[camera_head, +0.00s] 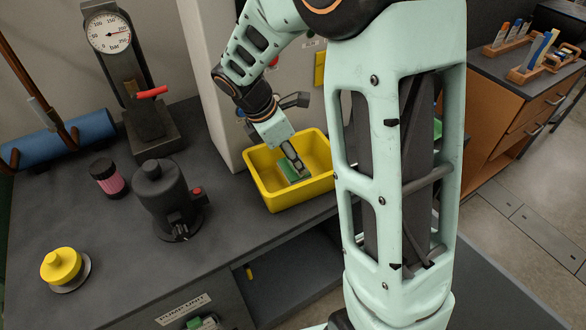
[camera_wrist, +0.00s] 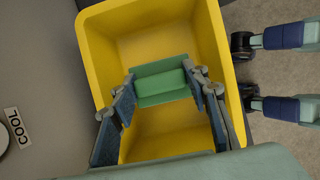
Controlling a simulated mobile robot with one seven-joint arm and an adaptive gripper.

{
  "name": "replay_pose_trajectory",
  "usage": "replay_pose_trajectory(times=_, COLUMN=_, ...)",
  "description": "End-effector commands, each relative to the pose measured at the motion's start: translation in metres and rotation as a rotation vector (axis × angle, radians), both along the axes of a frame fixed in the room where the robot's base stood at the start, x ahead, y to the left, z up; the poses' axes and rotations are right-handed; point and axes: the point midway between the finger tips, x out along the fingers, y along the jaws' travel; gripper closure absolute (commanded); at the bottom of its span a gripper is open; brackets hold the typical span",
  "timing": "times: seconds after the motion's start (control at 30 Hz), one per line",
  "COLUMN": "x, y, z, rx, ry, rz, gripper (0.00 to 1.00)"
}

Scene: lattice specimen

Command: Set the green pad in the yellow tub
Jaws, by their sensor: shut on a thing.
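The yellow tub (camera_head: 282,201) stands on the dark bench, and in the wrist view its walls (camera_wrist: 218,45) surround the view below my gripper. My gripper (camera_head: 297,165) points down into the tub's opening. In the wrist view my gripper (camera_wrist: 165,88) is shut on the green pad (camera_wrist: 160,82), with one finger at each end of it. The pad (camera_head: 289,169) shows inside the tub's outline in the head view. I cannot tell whether it touches the tub floor. Part of the tub is hidden behind my arm in the head view.
A dark pump-like device (camera_head: 165,195), a pink jar (camera_head: 106,178) and a yellow knob on a disc (camera_head: 62,268) stand left of the tub. A gauge press (camera_head: 140,120) is further back. A pale cabinet (camera_head: 222,100) rises right behind the tub.

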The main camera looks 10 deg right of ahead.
Motion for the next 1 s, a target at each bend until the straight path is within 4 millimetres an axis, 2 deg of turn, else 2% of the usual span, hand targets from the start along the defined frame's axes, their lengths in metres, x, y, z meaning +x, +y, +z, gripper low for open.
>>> replay_pose_trajectory(times=0.3, x=-0.001, y=0.0, z=-0.037, rx=0.0, ry=0.002, rz=0.0, gripper=0.8)
replay_pose_trajectory(times=0.67, x=0.0, y=0.0, z=-0.042, rx=0.001, ry=-0.001, rz=0.0, gripper=0.8)
replay_pose_trajectory(times=0.7, x=0.0, y=0.0, z=-0.042, rx=0.001, ry=-0.001, rz=0.0, gripper=0.56)
replay_pose_trajectory(times=0.83, x=0.0, y=0.0, z=-0.041, rx=0.001, ry=-0.001, rz=0.0, gripper=0.41)
replay_pose_trajectory(times=1.0, x=0.0, y=0.0, z=-0.041, rx=0.001, ry=-0.001, rz=0.0, gripper=0.4)
